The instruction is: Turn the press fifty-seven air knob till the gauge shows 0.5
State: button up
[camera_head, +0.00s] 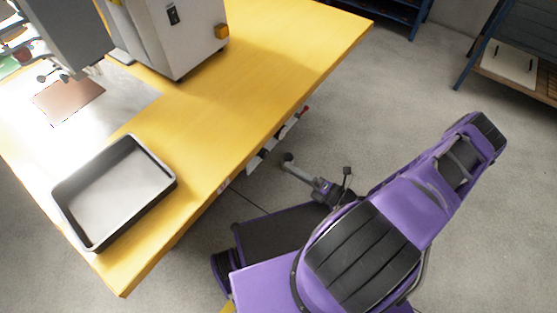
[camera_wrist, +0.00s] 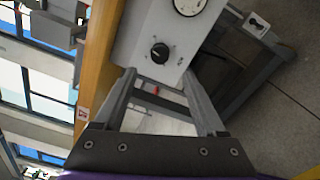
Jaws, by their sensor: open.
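A round black knob (camera_wrist: 160,53) sits on a light grey panel (camera_wrist: 135,43) in the wrist view. A white round gauge (camera_wrist: 190,4) is on the same panel, cut off by the top edge; its reading cannot be made out. My gripper (camera_wrist: 160,73) is open, with its two grey fingers spread apart and nothing held between them. The knob appears just beyond the fingertips, roughly midway between them; I see no contact. In the head view my purple arm reaches beside the table, and I cannot make out the knob or the gauge there.
A yellow table (camera_head: 255,75) carries a grey machine (camera_head: 180,45) and a dark-rimmed tray (camera_head: 172,178). Its edge (camera_wrist: 97,60) runs left of the panel in the wrist view. A grey frame (camera_wrist: 245,55) stands right of the panel. Open floor (camera_head: 370,110) lies right of the table.

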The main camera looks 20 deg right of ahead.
jog(key=v, duration=0.7)
jog(key=shift+s+d, duration=0.25)
jog(key=shift+s, duration=0.05)
